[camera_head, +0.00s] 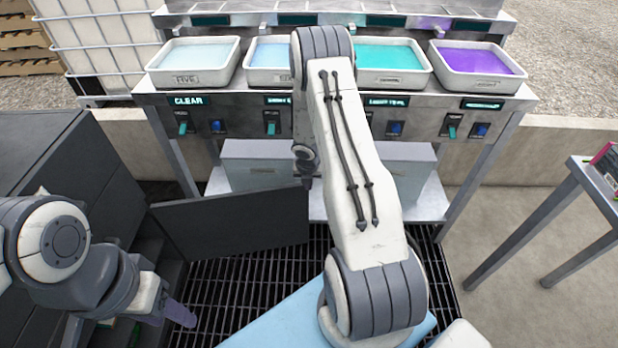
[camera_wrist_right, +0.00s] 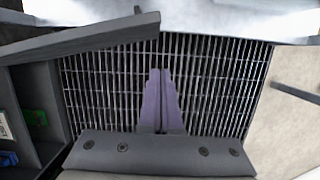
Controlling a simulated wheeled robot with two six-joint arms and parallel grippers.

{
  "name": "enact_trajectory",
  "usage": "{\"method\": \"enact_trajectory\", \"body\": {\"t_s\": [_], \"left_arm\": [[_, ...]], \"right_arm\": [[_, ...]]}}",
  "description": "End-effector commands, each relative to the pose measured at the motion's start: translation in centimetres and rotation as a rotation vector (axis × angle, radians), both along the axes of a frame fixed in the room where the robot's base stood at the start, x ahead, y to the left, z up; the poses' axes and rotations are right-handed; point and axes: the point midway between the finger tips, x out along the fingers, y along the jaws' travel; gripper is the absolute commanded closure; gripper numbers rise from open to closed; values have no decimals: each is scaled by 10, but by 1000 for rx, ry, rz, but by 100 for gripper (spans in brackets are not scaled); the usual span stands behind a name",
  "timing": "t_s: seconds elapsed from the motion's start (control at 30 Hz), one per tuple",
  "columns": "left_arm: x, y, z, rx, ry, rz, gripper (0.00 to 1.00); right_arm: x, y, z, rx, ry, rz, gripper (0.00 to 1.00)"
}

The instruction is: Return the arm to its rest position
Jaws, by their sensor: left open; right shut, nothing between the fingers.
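My right arm (camera_head: 360,170) reaches forward and up across the middle of the head view, bent at a joint in front of the row of tubs. Its gripper is hidden in the head view. In the right wrist view my right gripper (camera_wrist_right: 160,100) has its purple fingers together, empty, above the floor grating. My left gripper (camera_head: 178,313) is low at the left of the head view, beside the dark cabinet, open, with only part of its purple fingers showing.
A dark door panel (camera_head: 235,225) stands swung out from the dark cabinet (camera_head: 40,150), near the right wrist. Tubs of clear (camera_head: 195,58), light blue (camera_head: 268,56), teal (camera_head: 390,60) and purple (camera_head: 478,64) liquid line the bench. A metal table (camera_head: 600,195) stands at right.

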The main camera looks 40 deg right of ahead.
Motion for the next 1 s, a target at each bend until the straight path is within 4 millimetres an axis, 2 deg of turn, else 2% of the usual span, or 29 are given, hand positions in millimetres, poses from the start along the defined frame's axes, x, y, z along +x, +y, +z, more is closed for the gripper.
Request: {"method": "enact_trajectory", "body": {"t_s": [0.03,0.1,0.47,0.57,0.67,0.77,0.87,0.97,1.0], "left_arm": [[0,0,7,0,0,0,50],[0,0,10,0,0,0,50],[0,0,11,1,1,0,50],[0,0,12,1,1,0,50],[0,0,12,1,1,0,50],[0,0,12,1,1,0,50],[0,0,11,1,1,0,50],[0,0,11,1,1,0,50],[0,0,11,1,1,0,50]], "right_arm": [[-2,1,11,0,0,0,100],[-3,2,18,0,0,0,100],[-4,5,26,0,-2,-9,100],[4,20,46,-2,-23,-74,100],[13,54,85,4,-63,-227,100],[10,106,135,36,-115,-449,100],[-10,161,180,94,-157,-688,100],[-44,214,218,168,-177,-923,100],[-62,233,231,199,-176,-1015,100]]}}
